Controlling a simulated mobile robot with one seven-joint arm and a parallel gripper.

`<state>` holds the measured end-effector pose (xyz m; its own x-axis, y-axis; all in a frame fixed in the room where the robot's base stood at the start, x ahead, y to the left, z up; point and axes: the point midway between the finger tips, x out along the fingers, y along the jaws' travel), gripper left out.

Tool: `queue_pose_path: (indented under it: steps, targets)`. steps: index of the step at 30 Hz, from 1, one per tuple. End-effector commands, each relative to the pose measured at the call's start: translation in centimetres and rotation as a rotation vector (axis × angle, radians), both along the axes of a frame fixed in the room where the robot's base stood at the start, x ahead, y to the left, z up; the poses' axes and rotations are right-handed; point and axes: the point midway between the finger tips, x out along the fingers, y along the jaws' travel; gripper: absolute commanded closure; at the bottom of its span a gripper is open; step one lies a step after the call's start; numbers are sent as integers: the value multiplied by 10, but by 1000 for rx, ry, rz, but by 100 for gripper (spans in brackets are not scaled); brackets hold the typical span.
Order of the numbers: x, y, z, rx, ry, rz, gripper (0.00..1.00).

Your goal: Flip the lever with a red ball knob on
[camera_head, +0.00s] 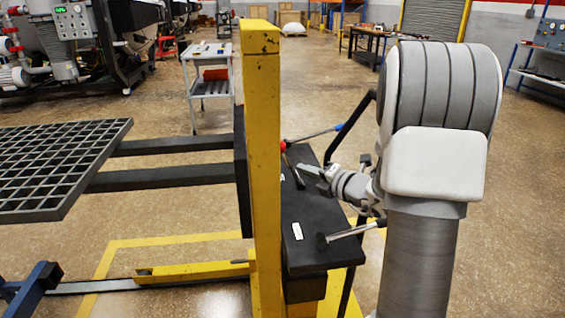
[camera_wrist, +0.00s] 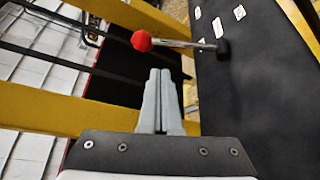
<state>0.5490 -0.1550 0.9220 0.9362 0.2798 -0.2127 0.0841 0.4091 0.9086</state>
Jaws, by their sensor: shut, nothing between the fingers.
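The lever's red ball knob (camera_wrist: 141,41) shows in the wrist view at the left end of a shiny rod. The rod runs right to a black pivot (camera_wrist: 222,48) on a dark panel. In the head view the red knob (camera_head: 283,146) is small, just right of the yellow post. My gripper (camera_wrist: 160,72) is shut and empty. Its fingertips point toward the lever and appear below the knob and slightly right of it in the wrist view, apart from it. In the head view my gripper (camera_head: 322,171) is over the dark panel, right of the knob.
A yellow post (camera_head: 264,170) stands left of the dark panel (camera_head: 325,256). Another rod lever (camera_head: 350,233) sits at the panel's near end, and a blue-tipped rod (camera_head: 340,127) is behind. Forks carry a black grating (camera_head: 60,160) at left. A grey cart (camera_head: 210,85) stands behind.

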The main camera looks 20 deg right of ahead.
Motion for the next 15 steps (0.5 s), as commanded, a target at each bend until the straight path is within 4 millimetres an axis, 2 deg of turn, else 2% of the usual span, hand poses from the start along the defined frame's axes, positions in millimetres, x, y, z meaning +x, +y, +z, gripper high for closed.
queue_pose_path:
  steps: [7, 15]
  targets:
    - [10, 4, -4, -1, 0, 4, 100]
    - [55, 18, -15, -3, -1, 5, 100]
